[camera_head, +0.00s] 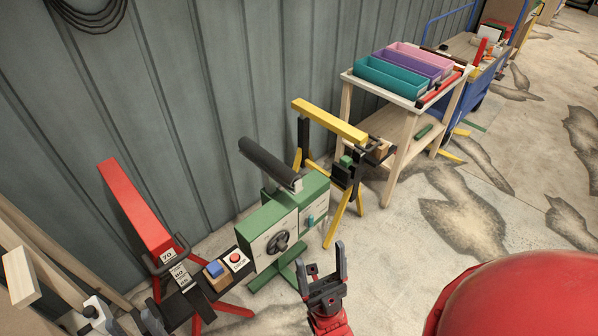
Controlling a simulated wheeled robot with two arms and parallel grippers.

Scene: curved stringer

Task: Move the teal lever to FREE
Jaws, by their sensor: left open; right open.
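The teal lever (311,220) is a small piece on the pale front plate of a green box (314,197). The plate's markings are too small to read, so I cannot tell which setting it is at. My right gripper (322,270) is open and empty, fingers pointing up, below the green box in the picture and apart from the lever.
A larger green box with a black handwheel (278,242) stands left of the lever. Left of it are a red button (236,258), a blue block (214,269) and a red stand (135,207). A yellow trestle (330,122) and table with trays (400,72) stand behind. Floor at right is clear.

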